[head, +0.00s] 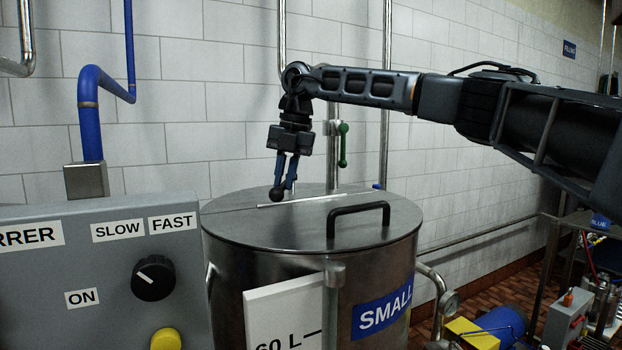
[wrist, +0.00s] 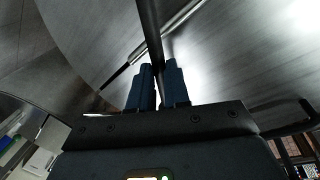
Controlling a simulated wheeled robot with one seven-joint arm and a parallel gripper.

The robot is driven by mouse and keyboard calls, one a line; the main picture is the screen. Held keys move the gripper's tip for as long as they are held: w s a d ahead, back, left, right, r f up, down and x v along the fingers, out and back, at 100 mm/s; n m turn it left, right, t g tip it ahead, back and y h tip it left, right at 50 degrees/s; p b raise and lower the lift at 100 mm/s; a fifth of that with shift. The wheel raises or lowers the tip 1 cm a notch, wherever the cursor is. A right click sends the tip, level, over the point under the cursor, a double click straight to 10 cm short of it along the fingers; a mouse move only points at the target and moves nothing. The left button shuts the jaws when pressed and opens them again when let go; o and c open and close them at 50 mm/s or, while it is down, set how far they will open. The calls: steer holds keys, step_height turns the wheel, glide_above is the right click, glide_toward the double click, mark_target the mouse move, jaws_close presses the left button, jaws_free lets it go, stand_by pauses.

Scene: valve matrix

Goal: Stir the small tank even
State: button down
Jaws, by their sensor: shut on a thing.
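The small tank (head: 230,290) is a steel drum with a blue SMALL sign (head: 383,313). Its flat lid (head: 250,230) looks closed and carries a black bar handle (head: 358,208) and a thin pale strip (head: 303,200). My gripper (head: 283,186) points down over the lid's back left part. Its blue fingers are shut on a dark rod (wrist: 151,30), beside a black ball knob (head: 276,194). I cannot tell where the rod's far end goes. The grey stirrer panel (head: 60,260) at left has a black dial (head: 153,278), with its white mark toward upper left, and a yellow button (head: 165,339).
A white level board (head: 285,320) marked 60 L stands before the tank. A blue pipe (head: 90,120) rises behind the panel. Steel pipes and a green lever (head: 343,145) are behind the tank. A blue pump (head: 500,325) and a cluttered rack are at lower right.

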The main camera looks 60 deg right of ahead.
steer(key=w+m, duration=0.2)
steer(key=w+a+m+h, duration=0.1)
steer(key=w+m, duration=0.5)
steer(key=shift+w+a+r+p, duration=0.15)
steer(key=shift+w+a+p, duration=0.1)
steer(key=shift+a+p, duration=0.15)
steer(key=shift+w+d+m+h+p, duration=0.25)
steer(key=shift+w+m+h+p, duration=0.25)
steer(key=shift+w+m, duration=0.55)
steer(key=shift+w+d+m+p, duration=0.35)
steer(key=shift+w+m+p, duration=0.2)
steer(key=shift+m, duration=0.2)
steer(key=c, duration=1.1)
jaws_free()
steer(key=shift+w, duration=0.1)
step_height(320, 180, up, 7)
steer(key=s+b, duration=0.1)
steer(key=shift+s+a+r, duration=0.2)
steer(key=shift+a, duration=0.15)
